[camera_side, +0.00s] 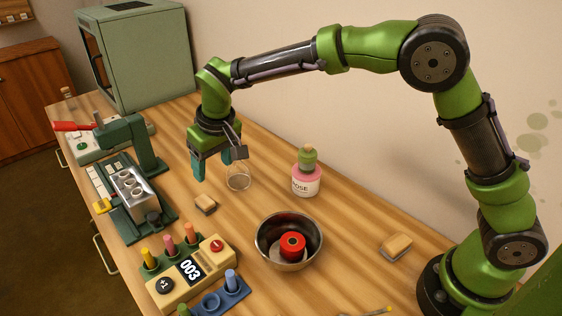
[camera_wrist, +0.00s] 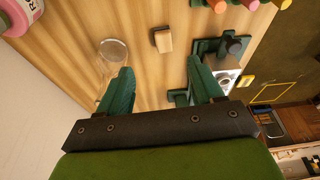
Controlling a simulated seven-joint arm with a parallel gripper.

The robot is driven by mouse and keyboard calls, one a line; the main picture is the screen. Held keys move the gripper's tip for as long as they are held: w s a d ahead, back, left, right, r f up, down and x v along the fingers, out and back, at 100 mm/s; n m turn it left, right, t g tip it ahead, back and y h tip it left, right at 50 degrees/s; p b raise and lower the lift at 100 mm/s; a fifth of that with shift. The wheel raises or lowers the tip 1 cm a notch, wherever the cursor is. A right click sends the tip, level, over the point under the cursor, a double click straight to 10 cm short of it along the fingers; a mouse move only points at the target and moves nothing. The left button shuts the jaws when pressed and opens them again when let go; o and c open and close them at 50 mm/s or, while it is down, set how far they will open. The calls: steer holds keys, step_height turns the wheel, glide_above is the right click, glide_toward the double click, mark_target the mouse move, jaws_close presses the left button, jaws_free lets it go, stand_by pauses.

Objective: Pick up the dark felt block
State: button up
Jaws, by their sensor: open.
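A small tan block with a dark underside (camera_side: 205,204), which looks like the dark felt block, lies on the table below my gripper in the side view. My gripper (camera_side: 212,168) is open and empty, pointing down above the table, apart from the block. Both teal fingers also show in the wrist view (camera_wrist: 160,70).
A clear glass (camera_side: 238,178) stands close to my gripper. A second tan block with a grey underside (camera_side: 397,243) lies at the right. A metal bowl (camera_side: 264,238) holds a red object. A pink bottle (camera_side: 306,178), a green press (camera_side: 130,145) and a 003 device (camera_side: 188,270) stand around.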

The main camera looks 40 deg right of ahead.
steer(key=w+r, duration=0.1)
glide_above(205, 201)
steer(key=s, duration=0.2)
steer(key=x, duration=0.3)
steer(key=s+x, duration=0.1)
steer(key=x, duration=0.2)
steer(key=s+d+x, duration=0.1)
steer(key=x, duration=0.3)
steer(key=shift+f, duration=0.35)
steer(key=shift+a+x, duration=0.1)
steer(key=shift+x, duration=1.25)
steer(key=shift+a+x, duration=0.15)
steer(key=shift+x, duration=1.2)
steer(key=shift+r, duration=0.1)
steer(key=c, duration=1.1)
